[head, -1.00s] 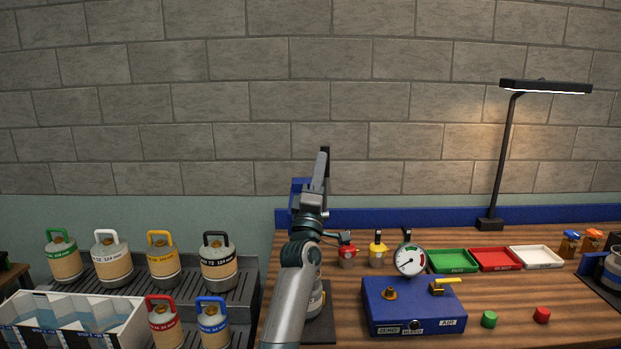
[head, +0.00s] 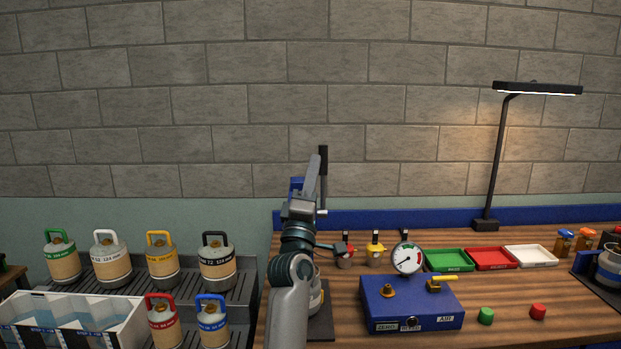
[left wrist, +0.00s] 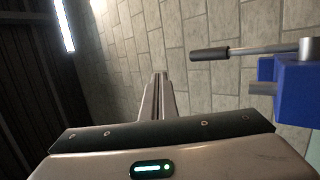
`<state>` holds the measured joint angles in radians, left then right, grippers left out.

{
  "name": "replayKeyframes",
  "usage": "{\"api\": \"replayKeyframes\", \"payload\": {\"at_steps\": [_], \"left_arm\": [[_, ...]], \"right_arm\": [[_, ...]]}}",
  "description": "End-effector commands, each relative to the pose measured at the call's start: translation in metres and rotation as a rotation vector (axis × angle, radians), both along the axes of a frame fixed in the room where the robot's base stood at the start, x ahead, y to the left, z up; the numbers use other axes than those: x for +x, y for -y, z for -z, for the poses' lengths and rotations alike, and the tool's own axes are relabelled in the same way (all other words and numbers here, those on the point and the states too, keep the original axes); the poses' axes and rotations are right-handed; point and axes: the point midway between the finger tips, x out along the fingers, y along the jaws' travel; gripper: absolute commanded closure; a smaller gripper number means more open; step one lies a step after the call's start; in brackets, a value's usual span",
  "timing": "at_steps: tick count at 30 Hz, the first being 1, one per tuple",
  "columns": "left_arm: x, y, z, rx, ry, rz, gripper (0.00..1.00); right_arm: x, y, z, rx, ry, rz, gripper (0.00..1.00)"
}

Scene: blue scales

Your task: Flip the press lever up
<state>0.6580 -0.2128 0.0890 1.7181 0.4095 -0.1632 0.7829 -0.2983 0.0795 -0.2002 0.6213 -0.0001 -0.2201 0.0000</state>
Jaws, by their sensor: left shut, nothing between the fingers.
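The press lever has a black grip (head: 323,161) and points straight up beside the blue press head (head: 296,184) in the head view. In the left wrist view the black grip (left wrist: 210,54) sits on a grey rod that runs to the blue press head (left wrist: 297,92). My left gripper (head: 318,158) is shut and empty, just left of the lever grip in the head view. Its closed fingertips (left wrist: 160,76) show in the left wrist view, apart from the grip. My arm hides most of the press body. My right gripper is not in view.
A blue box (head: 410,306) with a gauge (head: 407,258) stands right of the arm. Green, red and white trays (head: 490,259) and a lamp (head: 487,225) are further right. Several handled canisters (head: 217,262) stand on a rack at left. The space above the bench is clear.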

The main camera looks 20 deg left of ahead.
Motion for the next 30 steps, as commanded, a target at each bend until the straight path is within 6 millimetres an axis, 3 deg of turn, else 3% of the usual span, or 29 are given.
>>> {"api": "replayKeyframes", "payload": {"at_steps": [9,23,26,30], "left_arm": [[-0.032,0.002,-0.002,-0.002,-0.001,0.0,1.0],[-0.035,0.002,-0.003,0.001,-0.002,-0.001,1.0],[-0.035,0.003,0.004,0.015,-0.017,-0.003,1.0],[-0.037,0.005,0.034,0.077,-0.079,-0.014,1.0]], "right_arm": [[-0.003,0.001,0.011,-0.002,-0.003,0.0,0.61],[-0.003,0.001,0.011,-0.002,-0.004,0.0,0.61],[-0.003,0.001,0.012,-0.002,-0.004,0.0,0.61],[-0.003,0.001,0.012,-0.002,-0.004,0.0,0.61]]}}
